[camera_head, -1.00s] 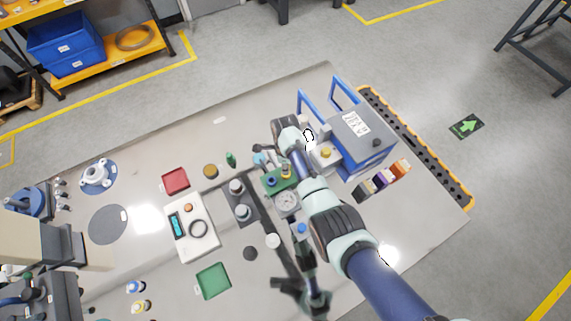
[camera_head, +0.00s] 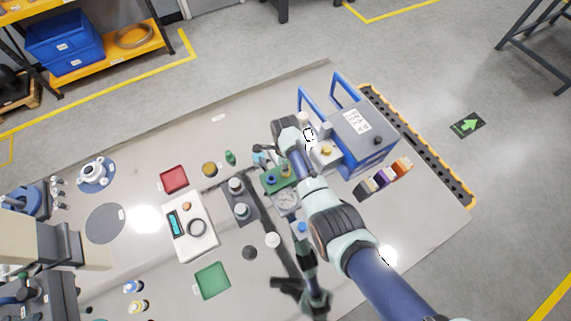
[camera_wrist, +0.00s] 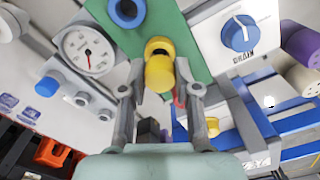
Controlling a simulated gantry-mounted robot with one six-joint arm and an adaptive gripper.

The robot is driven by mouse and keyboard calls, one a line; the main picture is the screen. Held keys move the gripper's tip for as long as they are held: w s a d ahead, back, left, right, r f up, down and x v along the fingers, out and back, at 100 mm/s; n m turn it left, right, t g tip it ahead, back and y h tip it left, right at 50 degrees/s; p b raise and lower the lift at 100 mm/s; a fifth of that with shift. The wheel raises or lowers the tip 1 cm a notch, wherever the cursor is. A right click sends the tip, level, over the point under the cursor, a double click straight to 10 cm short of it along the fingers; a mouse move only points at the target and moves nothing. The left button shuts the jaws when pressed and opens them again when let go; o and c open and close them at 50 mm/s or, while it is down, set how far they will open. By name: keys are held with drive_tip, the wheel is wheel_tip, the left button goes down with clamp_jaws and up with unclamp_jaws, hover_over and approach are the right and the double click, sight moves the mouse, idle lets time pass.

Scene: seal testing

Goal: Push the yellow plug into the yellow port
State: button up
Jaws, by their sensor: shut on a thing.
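My gripper (camera_wrist: 160,68) is shut on the yellow plug (camera_wrist: 158,76), which sits between the two fingers in the wrist view. Just beyond the plug is the yellow port (camera_wrist: 158,46), a yellow ring with a dark opening on the green plate (camera_wrist: 190,50). The plug overlaps the port's near edge in this view; I cannot tell whether they touch or how deep the plug is. The green plate also shows in the head view (camera_head: 273,187), where my arm reaches over it and hides the fingertips.
A blue port (camera_wrist: 127,11) is beside the yellow one. A pressure gauge (camera_wrist: 88,50) stands left of the plate, and a white panel with a blue knob (camera_wrist: 240,34) right of it. A blue-framed box (camera_head: 363,135) stands near my wrist. A red tray (camera_head: 173,179) lies further left.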

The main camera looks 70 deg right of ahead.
drive_tip(key=shift+f+b, duration=0.8)
drive_tip(key=shift+f, duration=0.3)
drive_tip(key=o, duration=1.1)
drive_tip(key=shift+c, duration=0.2)
wheel_tip(320, 180, up, 7)
drive_tip(key=p, duration=0.7)
drive_tip(key=shift+r, duration=0.2)
drive_tip(key=shift+f, duration=0.15)
